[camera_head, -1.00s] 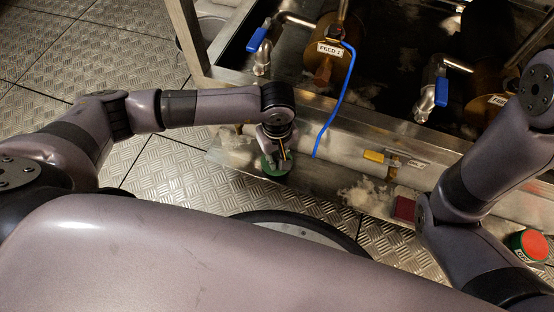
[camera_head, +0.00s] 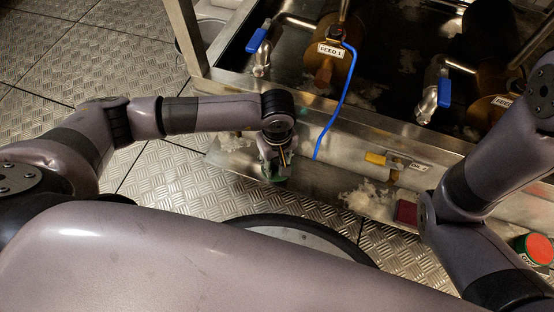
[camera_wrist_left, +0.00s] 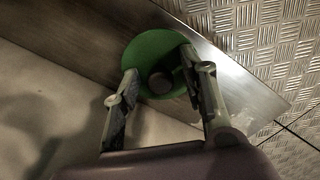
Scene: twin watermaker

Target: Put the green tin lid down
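The green tin lid (camera_wrist_left: 151,50) is round with a dark knob (camera_wrist_left: 160,83) at its middle. It shows over a flat steel strip in the left wrist view. In the head view only bits of the lid (camera_head: 281,180) show under my left gripper (camera_head: 273,168), at the left end of the steel ledge. In the left wrist view my left gripper (camera_wrist_left: 163,76) has its fingers apart on either side of the knob, with gaps visible. I cannot tell whether the lid rests fully on the steel. My right gripper is out of view.
A steel trough with a FEED 1 housing (camera_head: 335,50), blue-handled valves and a blue hose (camera_head: 337,105) stands beyond the ledge. A yellow-handled valve (camera_head: 376,159), pale fluff (camera_head: 362,198) and a dark red block (camera_head: 405,212) are right of my left gripper. A red-topped green object (camera_head: 537,248) is far right.

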